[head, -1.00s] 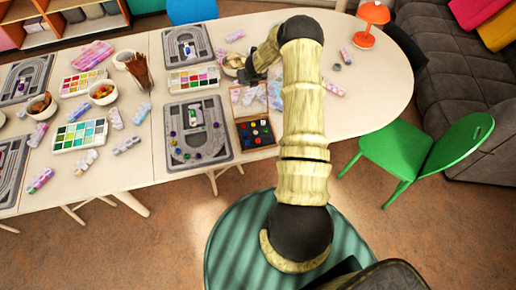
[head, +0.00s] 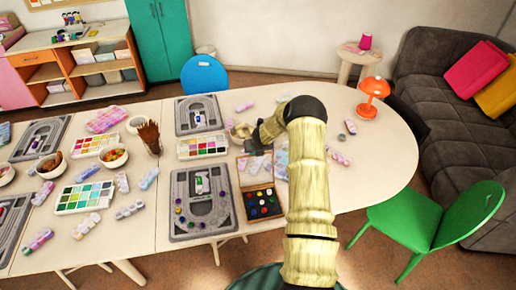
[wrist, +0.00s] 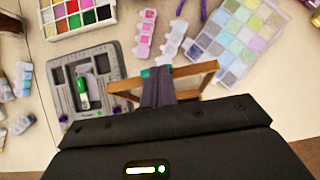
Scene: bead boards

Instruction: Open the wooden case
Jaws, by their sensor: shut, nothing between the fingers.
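The wooden case (head: 280,210) stands on the table beside the lower grey bead board, with coloured beads in its dark compartments. Its wooden-framed lid (head: 240,170) is raised at the case's far side, so the inside shows. In the wrist view the lid's frame (wrist: 198,79) crosses in front of my gripper's body. My gripper (head: 257,151) is at the lid's upper edge, shut and empty. In the wrist view its fingers (wrist: 157,76) overlap the lid's frame; I cannot tell whether they touch it. The case's interior is hidden there.
Grey bead boards (head: 181,231) and a paint-coloured bead box (head: 203,147) lie to the left. A bowl (head: 241,132) stands close behind my gripper. An orange lamp (head: 373,88) stands at the back right. The table's right end is mostly clear.

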